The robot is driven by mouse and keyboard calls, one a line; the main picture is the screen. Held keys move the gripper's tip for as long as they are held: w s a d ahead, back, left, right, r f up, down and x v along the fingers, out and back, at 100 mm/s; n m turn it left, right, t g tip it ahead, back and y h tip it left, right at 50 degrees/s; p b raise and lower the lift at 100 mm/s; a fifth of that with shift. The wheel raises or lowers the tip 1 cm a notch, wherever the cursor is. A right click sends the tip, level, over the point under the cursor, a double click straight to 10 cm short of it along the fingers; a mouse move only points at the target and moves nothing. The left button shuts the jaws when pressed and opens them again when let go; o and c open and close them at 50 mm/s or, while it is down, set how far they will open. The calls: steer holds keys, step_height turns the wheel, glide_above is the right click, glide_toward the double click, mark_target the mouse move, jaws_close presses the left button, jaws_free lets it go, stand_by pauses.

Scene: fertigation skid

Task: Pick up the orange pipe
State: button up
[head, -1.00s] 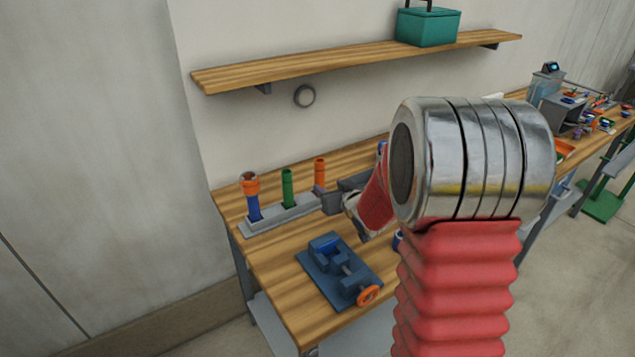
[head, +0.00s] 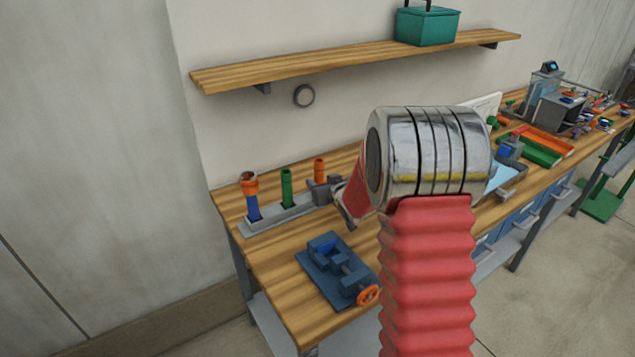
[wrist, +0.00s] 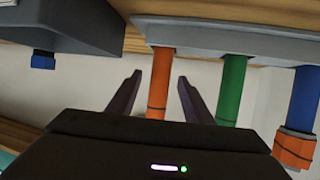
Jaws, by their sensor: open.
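The orange pipe (head: 320,168) stands upright at the right end of a grey rack (head: 262,224) on the wooden bench. In the wrist view, which looks upside down, the orange pipe (wrist: 159,90) runs between the two dark fingers of my gripper (wrist: 160,76), with a gap on each side. My gripper (head: 318,190) is open and empty. In the head view it covers the lower part of the pipe. Whether the fingertips reach past the pipe is hard to tell.
A green pipe (head: 287,188) stands beside the orange one. A blue pipe with an orange fitting (head: 250,185) stands at the rack's left end. A blue vise (head: 338,270) sits in front. A wooden shelf (head: 350,62) hangs above.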

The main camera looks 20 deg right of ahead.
mark_target(315, 175)
steer(key=shift+w+f, duration=0.25)
steer(key=shift+w, duration=0.35)
steer(key=shift+x, duration=2.6)
steer(key=shift+w+r, duration=0.1)
steer(key=shift+r, duration=0.05)
steer(key=c, duration=1.1)
steer(key=shift+r, duration=0.15)
step_height(315, 175, up, 10)
steer(key=shift+f, duration=0.1)
